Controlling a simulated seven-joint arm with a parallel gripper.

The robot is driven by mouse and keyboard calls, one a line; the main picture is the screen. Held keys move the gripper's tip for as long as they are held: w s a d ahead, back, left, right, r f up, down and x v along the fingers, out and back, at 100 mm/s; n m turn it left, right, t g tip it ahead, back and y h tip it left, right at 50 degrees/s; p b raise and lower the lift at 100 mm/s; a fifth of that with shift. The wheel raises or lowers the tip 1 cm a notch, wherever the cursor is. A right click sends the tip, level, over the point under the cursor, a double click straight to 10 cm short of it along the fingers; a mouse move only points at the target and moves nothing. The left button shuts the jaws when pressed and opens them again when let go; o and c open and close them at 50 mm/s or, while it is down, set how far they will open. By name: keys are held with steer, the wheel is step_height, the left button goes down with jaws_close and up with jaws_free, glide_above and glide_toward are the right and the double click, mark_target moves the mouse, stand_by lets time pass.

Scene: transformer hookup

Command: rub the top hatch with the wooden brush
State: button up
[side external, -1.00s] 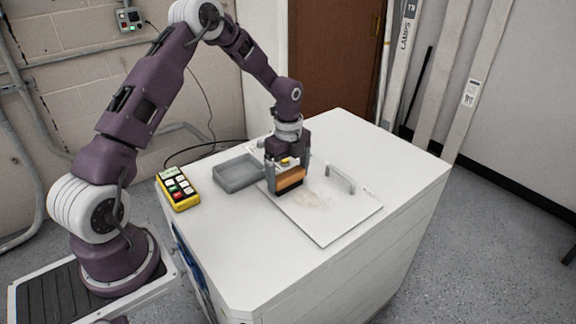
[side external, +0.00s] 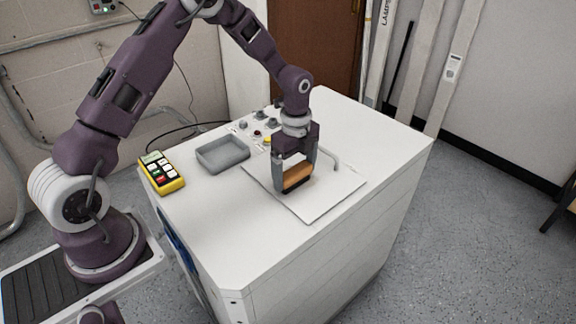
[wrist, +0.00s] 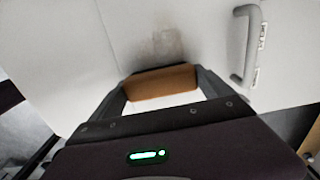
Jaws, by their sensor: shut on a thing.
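The wooden brush (side external: 297,176) has an orange-brown block over dark bristles. My gripper (side external: 297,172) is shut on it, one finger at each end, bristles down over the top hatch (side external: 318,205). Bristles look at or very near the hatch surface; exact contact cannot be told. The hatch is a flat white panel on top of the white cabinet, with a grey handle (wrist: 245,45), partly hidden behind my gripper in the side view. In the wrist view a brownish smudge (wrist: 163,45) lies on the hatch just beyond the brush block (wrist: 160,83).
A grey open tray (side external: 222,155) sits left of the hatch, apparently empty. A yellow keypad box (side external: 161,172) lies at the cabinet's left edge. Several knobs and buttons (side external: 258,133) stand behind the hatch. The cabinet top's front area is clear.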

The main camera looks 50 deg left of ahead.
steer(key=shift+d, duration=2.35)
steer(key=shift+w+a, duration=0.1)
steer(key=shift+w, duration=0.7)
steer(key=shift+a, duration=6.9)
steer(key=shift+w, duration=0.65)
steer(key=shift+d, duration=6.75)
steer(key=shift+w+d, duration=0.2)
steer(key=shift+w, duration=0.45)
steer(key=shift+w+a, duration=0.15)
steer(key=shift+a, duration=6.9)
step_height(320, 180, up, 8)
steer(key=shift+d+r, duration=0.1)
